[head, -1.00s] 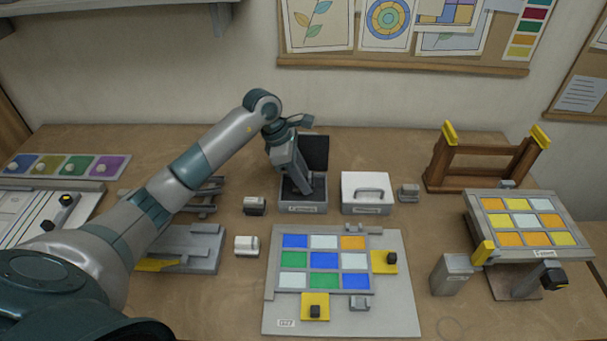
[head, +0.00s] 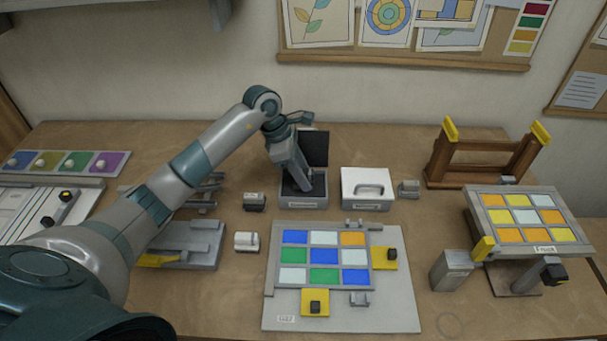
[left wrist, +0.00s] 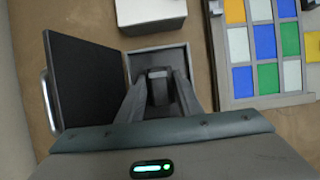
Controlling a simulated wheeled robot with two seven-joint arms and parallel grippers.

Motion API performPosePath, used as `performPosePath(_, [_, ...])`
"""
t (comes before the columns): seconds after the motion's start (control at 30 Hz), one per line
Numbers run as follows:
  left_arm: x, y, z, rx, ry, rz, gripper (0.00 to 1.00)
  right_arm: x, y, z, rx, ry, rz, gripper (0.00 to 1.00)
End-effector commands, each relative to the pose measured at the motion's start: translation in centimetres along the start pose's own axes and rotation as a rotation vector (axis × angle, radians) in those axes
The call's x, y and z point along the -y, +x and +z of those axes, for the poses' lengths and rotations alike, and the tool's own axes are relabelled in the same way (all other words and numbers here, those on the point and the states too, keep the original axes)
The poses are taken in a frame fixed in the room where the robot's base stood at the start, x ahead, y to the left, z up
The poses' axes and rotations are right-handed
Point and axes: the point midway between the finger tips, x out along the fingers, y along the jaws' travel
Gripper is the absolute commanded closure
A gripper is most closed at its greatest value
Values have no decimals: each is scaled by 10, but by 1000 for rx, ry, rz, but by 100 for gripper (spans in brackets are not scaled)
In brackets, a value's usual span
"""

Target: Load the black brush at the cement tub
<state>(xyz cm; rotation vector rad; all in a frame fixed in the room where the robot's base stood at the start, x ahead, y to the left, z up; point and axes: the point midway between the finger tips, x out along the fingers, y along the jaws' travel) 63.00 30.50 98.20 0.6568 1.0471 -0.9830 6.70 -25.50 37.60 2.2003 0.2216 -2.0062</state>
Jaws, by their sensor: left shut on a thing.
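An open grey tub (head: 303,203) with a label on its front stands at the back middle of the table, its dark lid (head: 314,149) raised behind it. I take it for the cement tub. My left gripper (head: 305,187) points down into it. In the left wrist view, the gripper (left wrist: 158,98) is shut on a dark thing with a grey end (left wrist: 157,75), which I take for the black brush. The fingers and the tub walls hide most of it, and I cannot tell whether its tip touches the cement. The raised lid (left wrist: 82,82) is beside the gripper there. My right gripper is out of view.
A closed white box (head: 366,188) with a handle stands right of the tub. A panel of coloured glass tiles (head: 325,258) lies in front. Small grey blocks (head: 254,201) (head: 247,241) stand left of it. A tilted tile rack (head: 530,220) and wooden frame (head: 482,150) are at right.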

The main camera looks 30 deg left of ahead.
Motion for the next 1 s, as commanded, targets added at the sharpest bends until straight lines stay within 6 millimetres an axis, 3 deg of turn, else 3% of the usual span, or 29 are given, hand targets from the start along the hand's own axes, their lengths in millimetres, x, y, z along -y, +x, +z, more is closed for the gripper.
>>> performPosePath(1.0, [0, 7, -3, 0, 0, 0, 86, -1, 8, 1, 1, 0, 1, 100])
